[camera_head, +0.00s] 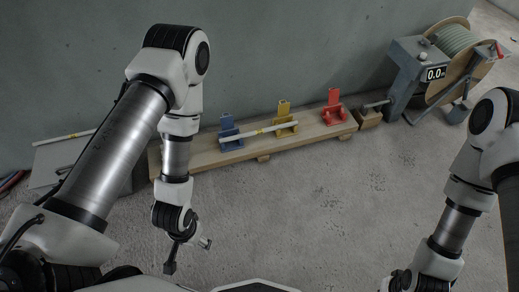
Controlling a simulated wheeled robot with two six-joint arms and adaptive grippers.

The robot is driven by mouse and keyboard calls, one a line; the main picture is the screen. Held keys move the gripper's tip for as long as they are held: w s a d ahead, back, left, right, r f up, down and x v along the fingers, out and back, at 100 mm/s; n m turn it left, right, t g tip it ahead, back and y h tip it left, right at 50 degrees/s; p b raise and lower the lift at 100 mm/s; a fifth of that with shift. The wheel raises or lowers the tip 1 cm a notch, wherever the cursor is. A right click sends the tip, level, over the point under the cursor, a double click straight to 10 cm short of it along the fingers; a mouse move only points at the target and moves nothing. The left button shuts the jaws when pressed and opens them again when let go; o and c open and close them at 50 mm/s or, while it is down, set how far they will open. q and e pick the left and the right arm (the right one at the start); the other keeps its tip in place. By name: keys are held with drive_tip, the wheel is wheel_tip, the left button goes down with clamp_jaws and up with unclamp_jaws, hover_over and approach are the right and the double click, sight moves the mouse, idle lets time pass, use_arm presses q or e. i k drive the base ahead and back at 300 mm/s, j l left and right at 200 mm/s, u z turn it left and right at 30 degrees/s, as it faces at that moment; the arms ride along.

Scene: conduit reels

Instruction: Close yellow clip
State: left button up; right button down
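The yellow clip (285,113) stands on a wooden plank, between the blue clip (229,127) and the red clip (333,98). Its upper flap stands up, so it looks open. A thin pale conduit (250,134) with a yellowish mark lies across the blue and yellow clips. My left gripper (188,257) hangs over the floor in front of the plank, left of and well apart from the yellow clip. Its fingers look spread and empty. My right gripper (402,284) shows only partly at the bottom edge, and its fingertips are cut off.
The plank (205,157) lies on low wooden blocks along the grey wall. A grey reel machine (412,68) reading 0.0 stands to the right, beside a small wooden block. Another pale rod lies on a grey stand (52,165) at left. The concrete floor ahead is clear.

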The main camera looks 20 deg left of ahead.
sight(283, 109)
drive_tip(key=i+j+z, duration=0.1)
drive_tip(key=i+j, duration=0.15)
drive_tip(key=i+j+z, duration=0.15)
drive_tip(key=j, duration=0.25)
drive_tip(key=i+j+z, duration=0.1)
drive_tip(key=i+j, duration=0.2)
drive_tip(key=i+j+z, duration=0.15)
drive_tip(key=j, duration=0.25)
drive_tip(key=i+j+z, duration=0.1)
drive_tip(key=i+j, duration=0.15)
drive_tip(key=j, duration=0.15)
drive_tip(key=i+j+z, duration=0.15)
drive_tip(key=j, duration=0.25)
